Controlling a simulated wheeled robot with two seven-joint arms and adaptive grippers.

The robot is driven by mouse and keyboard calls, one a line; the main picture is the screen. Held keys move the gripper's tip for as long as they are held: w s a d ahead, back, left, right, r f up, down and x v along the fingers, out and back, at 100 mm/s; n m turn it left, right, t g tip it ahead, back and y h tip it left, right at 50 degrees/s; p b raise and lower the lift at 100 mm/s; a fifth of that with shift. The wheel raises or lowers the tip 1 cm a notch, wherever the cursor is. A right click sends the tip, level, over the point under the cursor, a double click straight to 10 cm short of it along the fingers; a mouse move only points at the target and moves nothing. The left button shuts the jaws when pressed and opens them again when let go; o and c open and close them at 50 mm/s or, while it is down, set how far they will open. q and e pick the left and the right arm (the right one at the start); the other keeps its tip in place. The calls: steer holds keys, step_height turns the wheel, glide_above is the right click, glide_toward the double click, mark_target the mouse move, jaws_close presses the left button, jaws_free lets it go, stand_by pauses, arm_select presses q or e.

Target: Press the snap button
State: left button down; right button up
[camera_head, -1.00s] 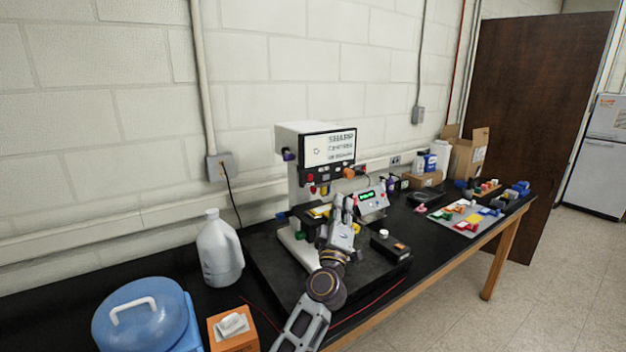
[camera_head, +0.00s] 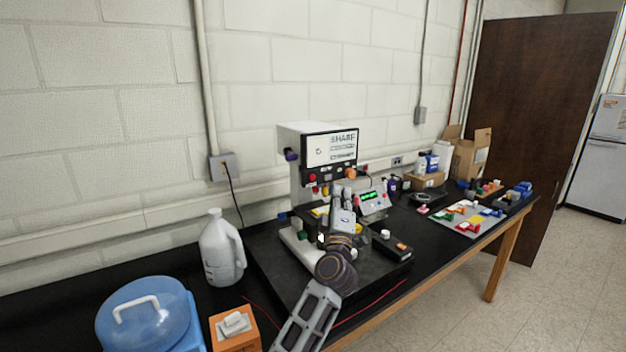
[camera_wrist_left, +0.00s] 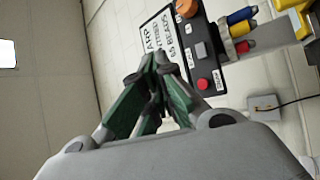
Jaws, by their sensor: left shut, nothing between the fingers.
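The panel has a red button (camera_head: 312,178) at left and an orange knob (camera_head: 350,173) at right, with small buttons between. I cannot tell which is the snap button. My left gripper (camera_head: 347,188) is shut and empty, its tips just below the panel's right part. Contact cannot be told.
A small console with a green display (camera_head: 373,197) stands right of the gripper. A black box (camera_head: 393,247) lies in front of it. A white jug (camera_head: 221,250), a blue-lidded container (camera_head: 145,318) and an orange box (camera_head: 234,330) stand at left.

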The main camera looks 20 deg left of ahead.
mark_target(312, 177)
arm_select(q)
steer(key=w+a+b, duration=0.1)
steer(key=w+a, duration=0.4)
steer(key=a, duration=0.1)
steer(key=shift+a+b, duration=0.3)
steer(key=shift+a, duration=0.05)
stand_by(0.3)
steer(key=shift+w, duration=0.1)
stand_by(1.3)
steer(key=shift+w+a+p, duration=0.2)
steer(key=shift+a+p, duration=0.1)
steer(key=shift+p, duration=0.15)
